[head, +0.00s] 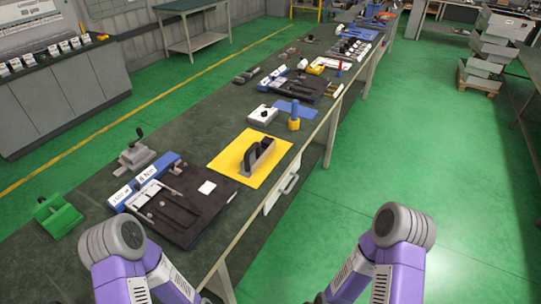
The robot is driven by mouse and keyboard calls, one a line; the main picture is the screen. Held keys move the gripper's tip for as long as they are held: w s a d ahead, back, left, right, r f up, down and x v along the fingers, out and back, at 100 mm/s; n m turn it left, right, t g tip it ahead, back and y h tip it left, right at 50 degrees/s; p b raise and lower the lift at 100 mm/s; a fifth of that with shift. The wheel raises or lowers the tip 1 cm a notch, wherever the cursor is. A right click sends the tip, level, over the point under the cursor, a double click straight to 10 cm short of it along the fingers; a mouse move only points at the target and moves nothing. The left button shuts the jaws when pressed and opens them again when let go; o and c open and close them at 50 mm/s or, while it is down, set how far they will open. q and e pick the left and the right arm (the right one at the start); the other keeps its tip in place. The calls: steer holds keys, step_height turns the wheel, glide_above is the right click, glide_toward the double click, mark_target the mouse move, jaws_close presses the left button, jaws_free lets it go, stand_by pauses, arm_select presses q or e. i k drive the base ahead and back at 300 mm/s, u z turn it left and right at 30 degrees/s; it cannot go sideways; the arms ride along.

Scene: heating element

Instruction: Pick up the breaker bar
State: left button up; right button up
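I cannot single out the breaker bar for certain. A thin metal bar (172,191) lies on a dark board (205,208) near the front of the long workbench; it is too small to tell whether this is the breaker bar. Blue blocks with white labels (146,178), one reading "8 Nm", stand along the board's back left edge. Neither of my grippers is in view. Only purple and grey links of my two arms show at the bottom, the left one near the bench's front end and the right one over the floor.
A yellow mat (226,162) carries a dark upright part (259,155). More tools fill the bench's far end. The green floor (420,160) at right is clear.

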mark_target(258, 152)
steer(key=z, duration=1.4)
steer(key=i, duration=2.2)
steer(key=u, duration=3.1)
